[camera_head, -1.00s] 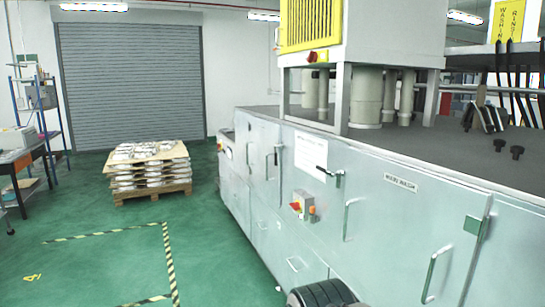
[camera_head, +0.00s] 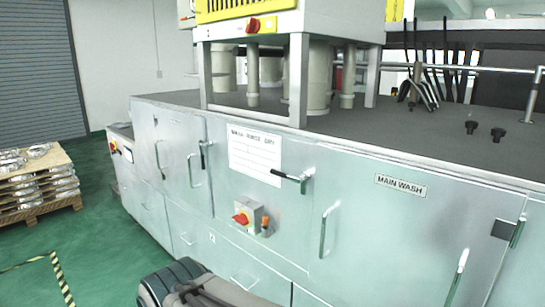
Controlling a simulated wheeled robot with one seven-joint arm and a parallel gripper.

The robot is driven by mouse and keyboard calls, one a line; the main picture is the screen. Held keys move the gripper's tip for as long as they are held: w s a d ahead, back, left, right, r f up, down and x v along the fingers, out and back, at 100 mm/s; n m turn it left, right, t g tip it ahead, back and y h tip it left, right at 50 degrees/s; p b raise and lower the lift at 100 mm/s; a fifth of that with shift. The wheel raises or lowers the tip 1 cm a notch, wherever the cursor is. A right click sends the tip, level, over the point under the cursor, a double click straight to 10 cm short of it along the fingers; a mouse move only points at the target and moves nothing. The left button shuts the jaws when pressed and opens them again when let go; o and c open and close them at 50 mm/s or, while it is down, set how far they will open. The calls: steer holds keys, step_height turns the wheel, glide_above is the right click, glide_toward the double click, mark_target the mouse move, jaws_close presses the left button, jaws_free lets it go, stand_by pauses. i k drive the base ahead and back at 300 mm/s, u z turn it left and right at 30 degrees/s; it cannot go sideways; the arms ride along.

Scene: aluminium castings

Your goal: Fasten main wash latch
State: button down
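The main wash door panel (camera_head: 400,235) is pale metal and carries a "MAIN WASH" label (camera_head: 400,186). It looks flush with the machine front. A latch with a black lever (camera_head: 290,179) sits by its upper left edge; the lever lies nearly level, pointing left. Another latch-like fitting (camera_head: 514,233) is at its right edge, mostly upright. Upright bar handles stand at the left (camera_head: 325,230) and right (camera_head: 457,280) of the panel. My gripper is not visible; only a dark ribbed part, apparently of my own body, shows at the bottom.
A switch box (camera_head: 247,217) with a red knob sticks out left of the door. Another latch (camera_head: 203,154) hangs upright further left. Black knobs (camera_head: 497,134) sit on the machine top. A loaded pallet (camera_head: 35,200) stands at far left, with green floor clear between.

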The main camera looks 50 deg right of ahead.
mark_target(305, 175)
steer(key=z, duration=0.85)
steer(key=i, duration=0.95)
steer(key=z, duration=0.9)
